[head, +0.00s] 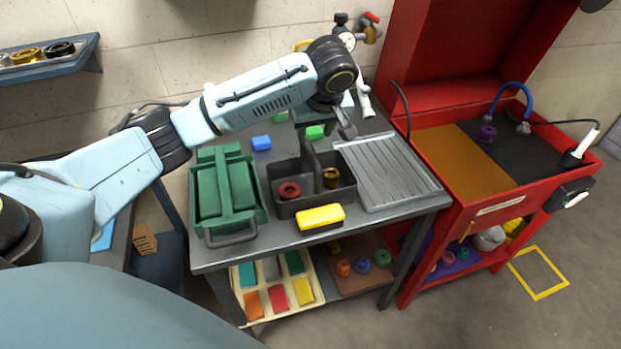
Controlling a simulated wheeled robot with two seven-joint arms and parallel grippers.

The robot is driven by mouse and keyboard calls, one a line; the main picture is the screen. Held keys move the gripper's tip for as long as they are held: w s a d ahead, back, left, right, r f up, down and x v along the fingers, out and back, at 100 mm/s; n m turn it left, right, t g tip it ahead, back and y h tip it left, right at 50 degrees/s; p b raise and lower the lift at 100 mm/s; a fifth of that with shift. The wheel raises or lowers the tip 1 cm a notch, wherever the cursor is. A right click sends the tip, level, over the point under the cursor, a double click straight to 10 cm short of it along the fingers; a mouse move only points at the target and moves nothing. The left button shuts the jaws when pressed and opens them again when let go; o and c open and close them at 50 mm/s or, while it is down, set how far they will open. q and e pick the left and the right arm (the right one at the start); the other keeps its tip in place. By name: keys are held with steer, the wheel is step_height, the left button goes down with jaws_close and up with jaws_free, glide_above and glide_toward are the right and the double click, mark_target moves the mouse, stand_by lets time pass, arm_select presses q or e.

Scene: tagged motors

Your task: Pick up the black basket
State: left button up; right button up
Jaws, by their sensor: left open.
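The black basket (283,208) stands upright on the grey workbench, with a central divider and raised handle. It holds a red ring-shaped part (289,190) on the left and a brass-coloured part (331,178) on the right. My left gripper (356,117) is open and empty. It shows above and to the right of the basket's handle, near the back of the grey ribbed tray, apart from the basket. My left arm reaches across from the left and hides part of the back of the bench. My right gripper is out of view.
A green toolbox (226,190) stands left of the basket. A red cabinet (440,205) borders the bench.

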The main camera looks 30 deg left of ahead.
mark_target(311, 148)
arm_select(q)
steer(key=x, duration=0.7)
steer(key=shift+w+f, duration=0.1)
steer(key=shift+f, duration=0.2)
steer(key=shift+w+x, duration=0.15)
steer(key=shift+x, duration=1.15)
steer(key=shift+w+x, duration=0.1)
steer(key=shift+x, duration=1.2)
steer(key=shift+r, duration=0.15)
jaws_close()
steer(key=shift+w+a+r, duration=0.1)
steer(key=shift+r, duration=0.05)
